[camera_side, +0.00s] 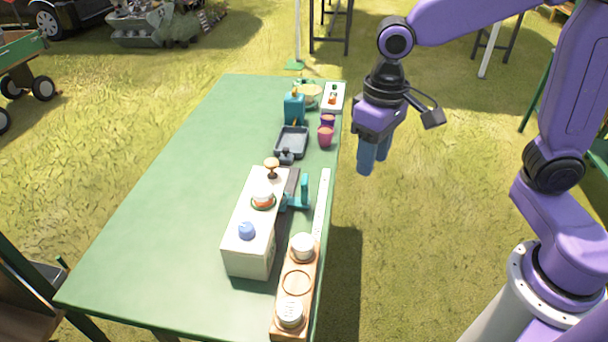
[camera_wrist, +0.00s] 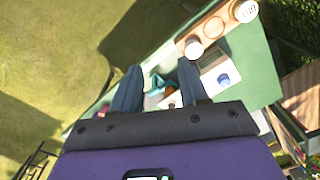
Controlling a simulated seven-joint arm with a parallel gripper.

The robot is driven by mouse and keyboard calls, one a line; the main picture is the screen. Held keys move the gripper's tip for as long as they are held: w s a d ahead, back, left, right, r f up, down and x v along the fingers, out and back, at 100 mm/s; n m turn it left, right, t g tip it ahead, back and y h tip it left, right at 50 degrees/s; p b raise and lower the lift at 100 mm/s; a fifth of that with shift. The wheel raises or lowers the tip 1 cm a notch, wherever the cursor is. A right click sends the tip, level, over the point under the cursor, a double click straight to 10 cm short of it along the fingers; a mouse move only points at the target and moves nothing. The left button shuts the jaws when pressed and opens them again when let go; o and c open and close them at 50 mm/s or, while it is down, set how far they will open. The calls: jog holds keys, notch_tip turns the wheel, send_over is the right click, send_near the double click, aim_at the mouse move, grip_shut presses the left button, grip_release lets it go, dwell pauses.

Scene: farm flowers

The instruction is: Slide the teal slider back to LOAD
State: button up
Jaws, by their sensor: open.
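The teal slider (camera_side: 300,194) stands at the right side of a white box (camera_side: 247,257), by a dark grey track (camera_side: 291,186). In the wrist view the teal slider (camera_wrist: 156,85) shows between my fingers, farther off than they are. I cannot read any LOAD mark in either view. My gripper (camera_side: 373,166) is open and empty, pointing down, beyond the table's right edge and above the slider's height. Its two blue fingers are spread in the wrist view (camera_wrist: 158,70). Nothing touches the slider.
The box carries a mushroom-like knob (camera_side: 271,165), a white-and-orange dial (camera_side: 263,198) and a blue knob (camera_side: 246,230). A wooden rack (camera_side: 297,283) with white-topped jars stands in front. A dark tray (camera_side: 292,141), pots (camera_side: 326,135) and a teal bottle (camera_side: 294,108) stand behind. The green table's left is clear.

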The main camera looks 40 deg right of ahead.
jog(key=w+a+m, duration=0.2)
jog(key=w+m, duration=0.5)
jog(key=w, duration=0.5)
jog(key=m, duration=0.5)
send_over(305, 178)
notch_tip(305, 178, down, 3)
notch_tip(305, 178, down, 17)
jog(key=shift+a+r, duration=0.1)
grip_shut()
